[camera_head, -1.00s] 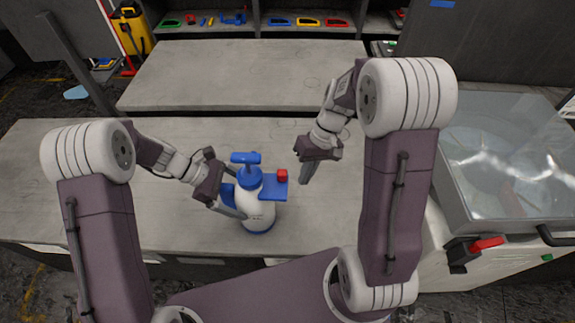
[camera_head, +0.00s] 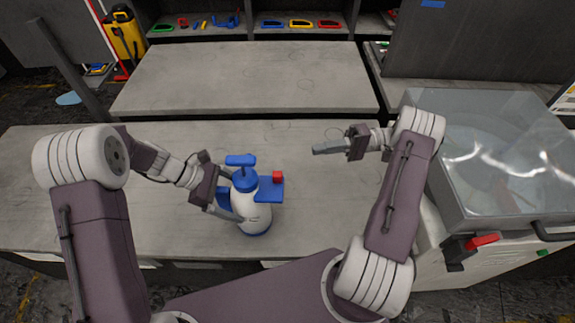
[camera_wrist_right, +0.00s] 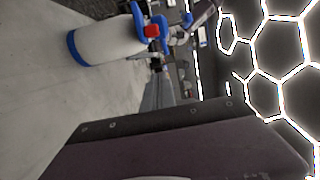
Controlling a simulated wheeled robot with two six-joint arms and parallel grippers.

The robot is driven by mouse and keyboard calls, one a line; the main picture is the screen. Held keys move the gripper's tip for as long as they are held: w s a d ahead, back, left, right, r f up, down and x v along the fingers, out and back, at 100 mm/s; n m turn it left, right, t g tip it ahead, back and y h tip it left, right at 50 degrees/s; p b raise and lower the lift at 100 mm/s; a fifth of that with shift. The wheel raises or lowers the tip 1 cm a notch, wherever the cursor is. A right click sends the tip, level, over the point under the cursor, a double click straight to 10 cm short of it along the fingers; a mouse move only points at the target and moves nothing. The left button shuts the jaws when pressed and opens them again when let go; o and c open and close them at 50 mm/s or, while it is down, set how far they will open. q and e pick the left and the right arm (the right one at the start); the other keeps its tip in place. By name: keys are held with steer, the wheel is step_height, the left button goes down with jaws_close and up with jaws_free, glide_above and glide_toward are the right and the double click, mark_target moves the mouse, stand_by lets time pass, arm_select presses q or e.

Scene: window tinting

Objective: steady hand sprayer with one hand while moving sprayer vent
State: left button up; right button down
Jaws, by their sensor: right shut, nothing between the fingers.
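The hand sprayer (camera_head: 252,209) stands upright on the near workbench, with a white body, a blue base and a blue pump handle (camera_head: 241,160) on top. A red vent piece (camera_head: 277,176) sits on the blue part at its right side. My left gripper (camera_head: 229,196) has its fingers around the sprayer body from the left, and the far contact is partly hidden. My right gripper (camera_head: 318,149) is shut and empty, above and to the right of the sprayer, pointing left and apart from it. The right wrist view shows the sprayer (camera_wrist_right: 105,43) lying sideways in the picture, with the red vent (camera_wrist_right: 152,31).
A second bench (camera_head: 245,80) stands behind, with shelves of coloured tools (camera_head: 300,23) beyond. A glass-topped machine (camera_head: 490,150) with a red handle (camera_head: 482,241) is at the right.

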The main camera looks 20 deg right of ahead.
mark_target(278, 177)
steer(key=s+a, duration=0.2)
steer(key=a, duration=0.9)
steer(key=shift+s, duration=0.35)
steer(key=shift+a, duration=0.1)
steer(key=shift+s+a, duration=0.3)
steer(key=shift+s, duration=0.5)
steer(key=shift+s+a, duration=0.25)
steer(key=shift+s, duration=0.5)
steer(key=shift+s+a, duration=0.3)
steer(key=shift+s, duration=0.5)
